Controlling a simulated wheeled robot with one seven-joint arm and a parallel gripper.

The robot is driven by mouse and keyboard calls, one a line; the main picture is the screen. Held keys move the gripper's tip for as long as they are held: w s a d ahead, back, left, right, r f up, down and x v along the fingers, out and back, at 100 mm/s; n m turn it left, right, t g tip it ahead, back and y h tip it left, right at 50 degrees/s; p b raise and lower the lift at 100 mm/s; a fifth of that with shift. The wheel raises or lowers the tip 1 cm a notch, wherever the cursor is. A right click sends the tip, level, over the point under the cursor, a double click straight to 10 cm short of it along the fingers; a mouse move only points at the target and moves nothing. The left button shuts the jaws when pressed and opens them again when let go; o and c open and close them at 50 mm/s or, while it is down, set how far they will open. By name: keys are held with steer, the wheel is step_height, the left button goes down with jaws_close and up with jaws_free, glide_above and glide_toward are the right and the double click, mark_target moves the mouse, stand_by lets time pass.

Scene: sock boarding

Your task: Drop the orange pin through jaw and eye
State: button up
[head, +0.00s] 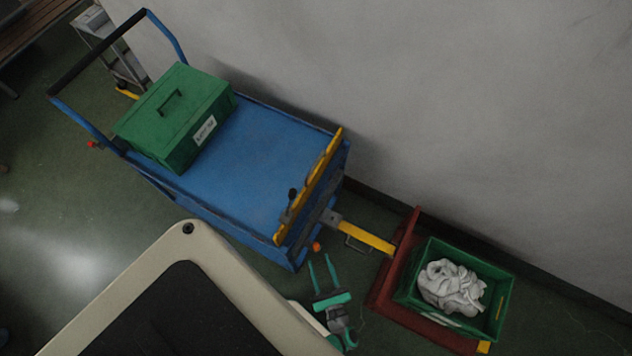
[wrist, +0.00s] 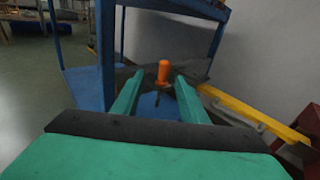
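The orange pin (head: 316,246) shows at the near end of the blue cart, below the coupling; in the wrist view (wrist: 163,72) it is upright with a thin dark piece below it. My gripper (head: 319,259) is open, its two teal fingers pointing at the pin. In the wrist view the pin shows between the fingertips (wrist: 160,80), with gaps on both sides; I cannot tell whether it lies between them or just beyond. The grey jaw (head: 330,216) is on the cart's end. The yellow drawbar (head: 367,238) reaches the jaw; its eye is not clearly visible.
The blue cart (head: 245,165) carries a closed green box (head: 165,115) and has a yellow bar (head: 310,185) at its end. A red trolley (head: 385,285) holds a green crate (head: 505,305) of white socks (head: 452,285). A wall runs behind both.

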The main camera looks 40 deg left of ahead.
steer(key=x, duration=1.1)
steer(key=shift+w+r+m+y, duration=0.3)
steer(key=shift+w+r, duration=0.05)
steer(key=shift+r, duration=0.45)
steer(key=shift+c, duration=0.5)
steer(key=shift+d+t, duration=0.1)
steer(key=shift+t, duration=0.3)
jaws_close()
